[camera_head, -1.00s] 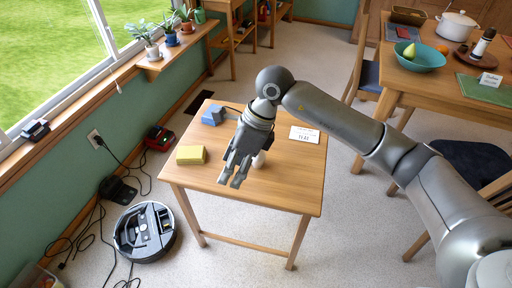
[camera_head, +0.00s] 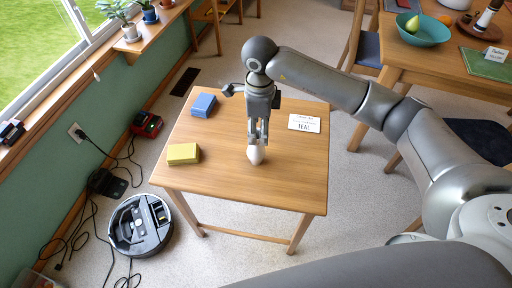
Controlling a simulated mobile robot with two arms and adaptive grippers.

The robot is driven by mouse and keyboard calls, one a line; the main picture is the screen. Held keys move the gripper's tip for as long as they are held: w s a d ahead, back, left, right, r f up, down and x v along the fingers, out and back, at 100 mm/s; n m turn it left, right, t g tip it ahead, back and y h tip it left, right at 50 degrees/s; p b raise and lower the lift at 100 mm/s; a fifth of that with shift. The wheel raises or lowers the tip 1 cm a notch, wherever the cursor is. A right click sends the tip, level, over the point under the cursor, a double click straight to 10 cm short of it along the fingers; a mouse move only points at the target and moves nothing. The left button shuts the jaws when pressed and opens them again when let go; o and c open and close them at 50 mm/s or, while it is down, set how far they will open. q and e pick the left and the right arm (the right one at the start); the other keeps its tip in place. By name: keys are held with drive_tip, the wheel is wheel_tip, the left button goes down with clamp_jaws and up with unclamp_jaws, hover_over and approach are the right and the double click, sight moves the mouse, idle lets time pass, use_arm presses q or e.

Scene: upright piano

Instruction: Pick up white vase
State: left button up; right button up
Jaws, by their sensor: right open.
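The small white vase (camera_head: 256,156) stands on the wooden table (camera_head: 235,188), near its middle. My right gripper (camera_head: 257,141) points down over it, its fingers apart around or just in front of the vase's upper part. The fingers hide the top of the vase, and I cannot tell whether they touch it. My left gripper is not in view.
A yellow block (camera_head: 183,154), a blue block (camera_head: 203,105) and a white card (camera_head: 304,123) lie on the same table. A robot vacuum (camera_head: 140,225) is on the floor at left. A larger table (camera_head: 420,75) with a teal bowl (camera_head: 423,30) stands at right.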

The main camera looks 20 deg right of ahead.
sight(256, 148)
drive_tip(key=f, duration=0.3)
drive_tip(key=shift+s+a+f+p, duration=0.1)
drive_tip(key=shift+a+f+p, duration=0.3)
drive_tip(key=shift+f, duration=0.45)
drive_tip(key=c, duration=1.2)
clamp_jaws()
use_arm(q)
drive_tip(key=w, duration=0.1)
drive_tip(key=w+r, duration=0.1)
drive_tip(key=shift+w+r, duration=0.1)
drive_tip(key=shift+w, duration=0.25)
